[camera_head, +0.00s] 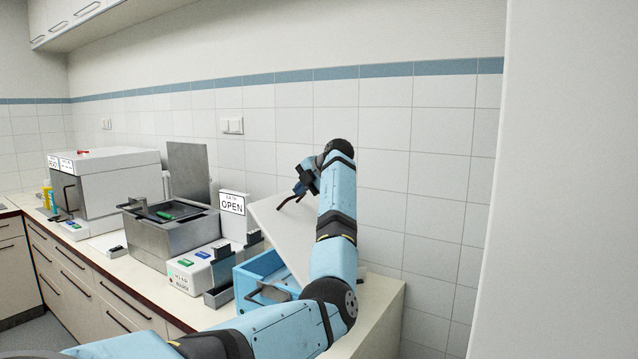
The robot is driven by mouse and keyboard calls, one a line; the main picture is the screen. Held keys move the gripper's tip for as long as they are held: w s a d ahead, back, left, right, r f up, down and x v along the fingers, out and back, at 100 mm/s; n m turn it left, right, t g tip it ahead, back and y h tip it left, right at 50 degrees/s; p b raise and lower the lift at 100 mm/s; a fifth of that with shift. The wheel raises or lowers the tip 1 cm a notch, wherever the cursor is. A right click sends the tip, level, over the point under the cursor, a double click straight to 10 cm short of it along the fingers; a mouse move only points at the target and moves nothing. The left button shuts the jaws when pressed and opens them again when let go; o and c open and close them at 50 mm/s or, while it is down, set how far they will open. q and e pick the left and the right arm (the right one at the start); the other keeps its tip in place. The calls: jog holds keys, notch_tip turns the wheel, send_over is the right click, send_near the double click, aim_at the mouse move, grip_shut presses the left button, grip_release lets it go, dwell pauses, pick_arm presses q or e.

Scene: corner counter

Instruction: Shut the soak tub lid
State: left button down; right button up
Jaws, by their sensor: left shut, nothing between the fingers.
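The soak tub appears to be the light blue box (247,283) near the right end of the counter. Its pale flat lid (284,232) is raised and tilted, so the tub's opening shows at the front left. A dark handle bar (268,290) is at the tub's front. My left arm reaches over the tub's right side and hides part of the lid and tub. My left gripper (291,202) is shut and empty, at the upper part of the lid; I cannot tell whether it touches. My right gripper is out of view.
Left of the tub is a steel bath (173,240) with its lid (188,172) upright, beside a sign reading OPEN (232,203). A control box (190,270) and dark racks stand between. A grey-white machine (105,180) is farther left. The tiled wall is close behind.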

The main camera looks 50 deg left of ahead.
aim_at(289, 207)
pick_arm(q)
jog(key=shift+h, duration=0.6)
jog(key=a+f, duration=0.1)
jog(key=s+a+f, duration=0.1)
jog(key=a, duration=0.1)
jog(key=shift+a+p, duration=0.15)
jog(key=shift+p, duration=0.15)
jog(key=shift+x, duration=0.95)
jog(key=shift+r, duration=0.1)
jog(key=v, duration=1.3)
jog(key=shift+d+r, duration=0.25)
